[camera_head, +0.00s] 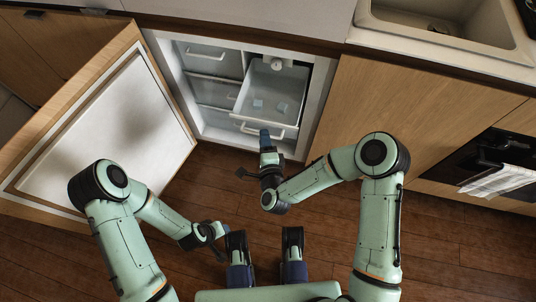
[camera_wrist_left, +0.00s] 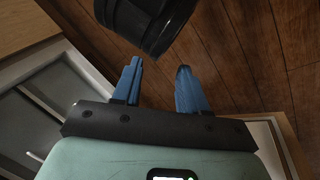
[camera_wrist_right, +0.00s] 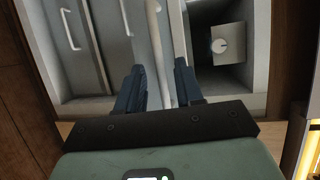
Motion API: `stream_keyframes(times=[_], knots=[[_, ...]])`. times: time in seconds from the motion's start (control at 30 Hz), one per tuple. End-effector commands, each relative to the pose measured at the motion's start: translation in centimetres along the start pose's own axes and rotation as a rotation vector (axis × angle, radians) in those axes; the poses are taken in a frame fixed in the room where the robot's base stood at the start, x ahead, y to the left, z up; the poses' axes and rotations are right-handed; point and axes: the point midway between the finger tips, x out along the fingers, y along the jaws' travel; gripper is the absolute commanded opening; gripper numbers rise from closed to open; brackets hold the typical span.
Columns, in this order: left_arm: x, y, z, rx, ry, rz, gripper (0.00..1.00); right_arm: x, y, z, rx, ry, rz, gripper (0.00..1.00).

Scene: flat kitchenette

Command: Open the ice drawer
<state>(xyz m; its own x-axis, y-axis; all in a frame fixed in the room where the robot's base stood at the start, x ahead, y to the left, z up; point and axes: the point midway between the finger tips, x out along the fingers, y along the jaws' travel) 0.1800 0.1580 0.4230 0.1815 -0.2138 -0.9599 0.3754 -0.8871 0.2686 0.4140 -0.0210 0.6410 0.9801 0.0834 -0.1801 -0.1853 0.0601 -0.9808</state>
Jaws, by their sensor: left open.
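The ice drawer (camera_head: 238,103) is the upper right drawer inside the open fridge compartment. My right gripper (camera_head: 265,134) is at this handle. In the right wrist view the handle (camera_wrist_right: 155,40) passes between the fingers of my right gripper (camera_wrist_right: 159,64), with gaps on both sides, so it is open around the bar. My left gripper (camera_head: 224,229) is low over the floor, away from the drawer. Its fingers are apart and empty in the left wrist view (camera_wrist_left: 160,63).
The fridge door (camera_head: 115,125) stands wide open at the left. Other closed drawers (camera_head: 215,60) are left of the ice drawer. A wooden cabinet front (camera_head: 375,95), sink (camera_head: 440,40) and oven with a towel (camera_head: 500,180) are at the right. Wooden floor (camera_head: 225,185) is clear before the fridge.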

Motion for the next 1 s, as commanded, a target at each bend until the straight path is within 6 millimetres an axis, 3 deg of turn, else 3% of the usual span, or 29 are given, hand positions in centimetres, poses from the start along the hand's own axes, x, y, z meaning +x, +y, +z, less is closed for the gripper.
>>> stream_keyframes(times=[0.3, 0.5, 0.7, 1.0], knots=[[-1.4, 0.5, 1.7, 0.005, -0.049, 0.004, 0.43, -7.0, -0.1, 0.1, 0.0, -0.004, 0.004, 0.36], [-1.9, 0.7, 2.4, 0.006, -0.071, 0.005, 0.43, -10.6, -0.1, 0.1, 0.001, -0.004, 0.003, 0.36], [-2.2, 0.8, 2.9, 0.007, -0.085, 0.005, 0.43, -12.0, -0.1, 0.0, 0.001, -0.001, 0.0, 0.36], [-2.2, 0.7, 2.9, 0.007, -0.086, 0.005, 0.43, -12.2, -0.1, 0.0, 0.0, 0.0, -0.001, 0.36]])
